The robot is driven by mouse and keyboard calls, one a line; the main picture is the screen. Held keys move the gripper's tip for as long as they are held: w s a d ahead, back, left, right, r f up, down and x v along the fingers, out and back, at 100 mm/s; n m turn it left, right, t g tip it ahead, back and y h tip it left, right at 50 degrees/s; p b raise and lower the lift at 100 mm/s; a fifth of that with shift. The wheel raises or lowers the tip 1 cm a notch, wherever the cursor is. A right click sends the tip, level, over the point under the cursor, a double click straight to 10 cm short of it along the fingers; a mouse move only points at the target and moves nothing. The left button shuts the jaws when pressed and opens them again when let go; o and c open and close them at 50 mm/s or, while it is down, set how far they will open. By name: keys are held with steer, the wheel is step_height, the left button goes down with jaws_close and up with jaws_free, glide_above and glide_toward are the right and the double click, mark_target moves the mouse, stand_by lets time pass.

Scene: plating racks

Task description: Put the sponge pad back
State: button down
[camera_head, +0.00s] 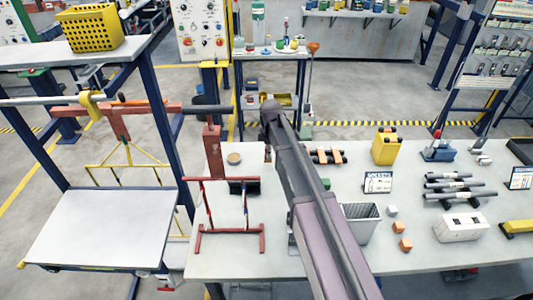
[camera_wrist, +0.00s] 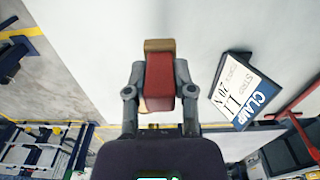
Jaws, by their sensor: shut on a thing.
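My gripper (camera_wrist: 160,85) is shut on a red block, which I take to be the sponge pad (camera_wrist: 160,82). Its fingers press on the block's left and right sides. A tan edge shows just past the block's far end; I cannot tell whether it belongs to the block. The white tabletop (camera_wrist: 110,35) lies below. In the head view my own arm hides the gripper and the block. A small tan piece (camera_head: 234,158) shows on the white table (camera_head: 270,266), left of my arm.
A red stand (camera_head: 228,236) is at the table's left. A perforated bin (camera_head: 361,221), small blocks (camera_head: 400,227), a yellow box (camera_head: 386,148) and dark rollers (camera_head: 458,187) are right of my arm.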

mark_target(266, 148)
steer(key=shift+w+a+f, duration=0.1)
steer(key=shift+w+a, duration=0.05)
steer(key=shift+w, duration=0.6)
steer(key=shift+w+a+f, duration=0.1)
steer(key=shift+w, duration=0.6)
steer(key=shift+w+a, duration=0.1)
steer(key=shift+w, duration=0.25)
steer(key=shift+w+f+b, duration=0.3)
steer(key=shift+f+b, duration=0.55)
steer(key=shift+b, duration=0.15)
steer(key=shift+f+b, duration=0.9)
steer(key=shift+f, duration=0.05)
steer(key=shift+f, duration=0.1)
steer(key=shift+c, duration=2.3)
jaws_free()
